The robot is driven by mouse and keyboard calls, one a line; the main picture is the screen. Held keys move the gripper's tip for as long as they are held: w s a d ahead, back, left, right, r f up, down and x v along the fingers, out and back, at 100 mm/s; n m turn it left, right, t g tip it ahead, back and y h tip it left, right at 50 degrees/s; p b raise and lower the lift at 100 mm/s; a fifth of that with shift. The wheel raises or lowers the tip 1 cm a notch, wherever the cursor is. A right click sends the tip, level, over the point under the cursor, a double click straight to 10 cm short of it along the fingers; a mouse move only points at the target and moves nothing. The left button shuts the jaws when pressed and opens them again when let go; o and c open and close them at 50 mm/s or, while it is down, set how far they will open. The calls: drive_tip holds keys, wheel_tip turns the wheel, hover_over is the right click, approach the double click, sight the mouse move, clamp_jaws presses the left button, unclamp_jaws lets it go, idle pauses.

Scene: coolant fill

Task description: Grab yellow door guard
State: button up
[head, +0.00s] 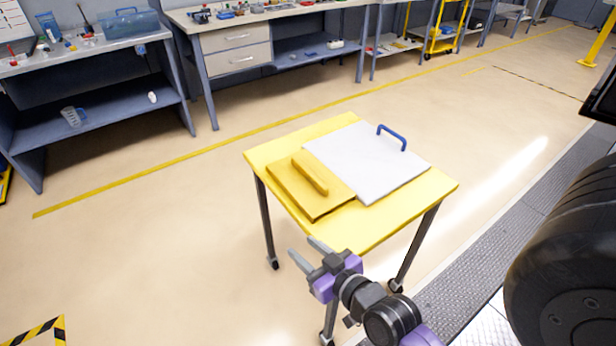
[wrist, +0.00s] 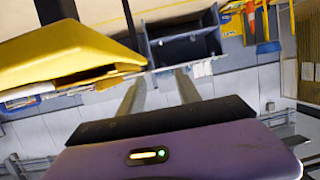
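The yellow door guard (head: 292,197) is a flat yellow plate with a raised yellow bar handle (head: 310,172). It lies on the left part of a yellow-topped wheeled table (head: 385,232), beside a white panel (head: 355,155). My gripper (head: 304,252) is in front of the table's near left side, apart from the guard. Its two grey fingers are spread with nothing between them. In the wrist view the fingers (wrist: 158,92) also stand apart and empty, with a yellow edge, likely the table's, at upper left.
The white panel carries a blue handle (head: 391,137). Grey workbenches (head: 238,62) line the back wall. A large black tyre (head: 565,255) is at the right, beside a grey textured strip (head: 480,215). The floor left of the table is clear.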

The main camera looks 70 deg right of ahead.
sight(310, 173)
drive_tip(key=d+r+m+h, duration=0.1)
drive_tip(key=d, duration=0.5)
drive_tip(key=w+d+r+g+p, duration=0.1)
drive_tip(key=d+r, duration=0.1)
drive_tip(key=d, duration=0.4)
drive_tip(key=w+d+r+m+h, duration=0.1)
drive_tip(key=d, duration=0.5)
drive_tip(key=shift+w+d+r+m+h, duration=0.1)
drive_tip(key=shift+d+r+m+h, duration=0.1)
drive_tip(key=shift+m+h, duration=0.1)
drive_tip(key=d, duration=0.1)
drive_tip(key=w+d+n+y, duration=0.1)
drive_tip(key=shift+d+f, duration=0.3)
drive_tip(key=shift+f, duration=0.1)
drive_tip(key=shift+w+f+n+y+p, duration=0.3)
drive_tip(key=shift+w+f+n+y, duration=0.1)
drive_tip(key=shift+y, duration=0.1)
drive_tip(key=shift+f+p+x, duration=0.1)
drive_tip(key=shift+p+x, duration=0.2)
drive_tip(key=shift+x, duration=1.55)
drive_tip(key=shift+f+p+x, duration=0.15)
drive_tip(key=shift+p+x, duration=0.1)
drive_tip(key=shift+x, duration=1.65)
clamp_jaws()
